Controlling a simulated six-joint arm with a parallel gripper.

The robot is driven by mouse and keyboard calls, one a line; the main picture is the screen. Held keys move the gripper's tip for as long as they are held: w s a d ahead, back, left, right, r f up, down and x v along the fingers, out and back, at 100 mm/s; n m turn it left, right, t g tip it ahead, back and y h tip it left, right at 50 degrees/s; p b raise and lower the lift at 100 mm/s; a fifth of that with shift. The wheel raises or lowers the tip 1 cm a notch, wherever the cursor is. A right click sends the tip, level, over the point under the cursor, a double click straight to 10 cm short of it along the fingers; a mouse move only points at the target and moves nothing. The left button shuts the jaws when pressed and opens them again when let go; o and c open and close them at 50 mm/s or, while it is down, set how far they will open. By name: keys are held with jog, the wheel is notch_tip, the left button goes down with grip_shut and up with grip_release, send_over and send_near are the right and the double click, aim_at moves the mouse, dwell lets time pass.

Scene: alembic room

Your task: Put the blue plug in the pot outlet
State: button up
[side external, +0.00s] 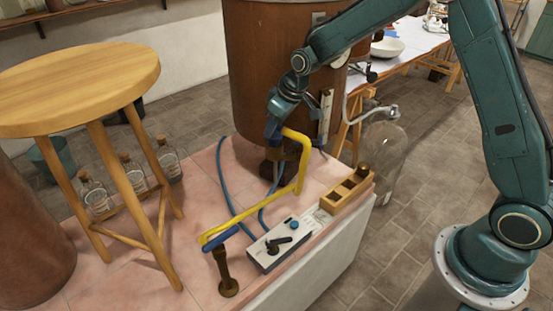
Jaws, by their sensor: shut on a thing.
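My gripper (273,127) is in front of the lower part of the large brown pot (262,75). It is shut on a dark blue piece, which I take to be the blue plug (272,133), at the upper end of a bent yellow tube (303,165). The tube runs down and left to another blue piece (220,238) at the top of an upright brass stand (228,275). Dark brass-brown parts (277,168) show below the gripper at the pot's foot. I cannot make out the pot outlet or whether the plug touches it.
A grey box (280,245) with a black lever and blue knob stands on the pink tiled top. Beside it is a wooden rack (347,190). Blue hoses (225,180) lie behind the tube. A wooden stool (80,85) is at left, a glass vessel (387,150) at right.

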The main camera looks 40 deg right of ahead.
jog(key=shift+f, duration=1.1)
dwell(3.4)
jog(key=o, duration=1.1)
jog(key=shift+r, duration=0.25)
jog(key=shift+r, duration=0.35)
jog(key=shift+r, duration=0.35)
jog(key=shift+r, duration=0.35)
jog(key=shift+r, duration=0.35)
jog(key=shift+r, duration=0.7)
